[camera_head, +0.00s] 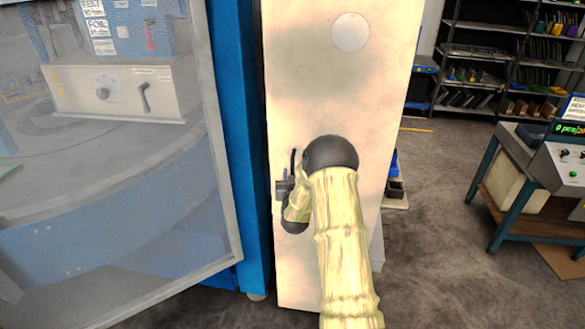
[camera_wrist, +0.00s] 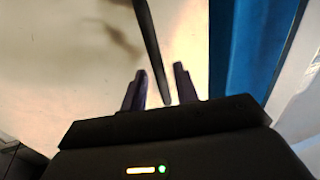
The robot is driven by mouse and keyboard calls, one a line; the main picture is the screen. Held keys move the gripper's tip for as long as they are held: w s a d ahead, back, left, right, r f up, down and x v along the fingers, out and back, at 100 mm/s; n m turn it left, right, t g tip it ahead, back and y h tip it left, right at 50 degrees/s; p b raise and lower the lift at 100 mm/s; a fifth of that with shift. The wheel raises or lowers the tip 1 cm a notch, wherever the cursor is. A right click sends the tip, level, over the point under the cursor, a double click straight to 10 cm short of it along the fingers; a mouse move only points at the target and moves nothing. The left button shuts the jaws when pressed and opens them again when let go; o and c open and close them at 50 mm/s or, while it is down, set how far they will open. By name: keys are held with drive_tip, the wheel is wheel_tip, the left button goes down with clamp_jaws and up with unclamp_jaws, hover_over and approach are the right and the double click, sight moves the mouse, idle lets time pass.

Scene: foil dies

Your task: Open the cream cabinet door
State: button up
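The cream cabinet door (camera_head: 345,90) stands upright in the middle of the head view, with a round pale disc near its top and dark smudges. Its left edge is beside a blue upright. A thin dark handle (camera_head: 293,160) shows near that left edge, partly hidden by my gripper (camera_head: 284,188). In the wrist view the dark handle bar (camera_wrist: 152,45) runs down between the two fingers of my gripper (camera_wrist: 158,90). The fingers are apart, with pale gaps on both sides of the bar. I cannot tell whether the door is ajar.
A blue-framed machine with a clear panel (camera_head: 110,230) stands close on the left. A workbench with a control box (camera_head: 562,165) stands at the right, and dark shelves (camera_head: 500,60) stand behind. The grey floor (camera_head: 440,270) between the door and the bench is mostly clear.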

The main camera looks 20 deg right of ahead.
drive_tip(key=shift+x, duration=1.1)
clamp_jaws()
drive_tip(key=shift+a, duration=0.2)
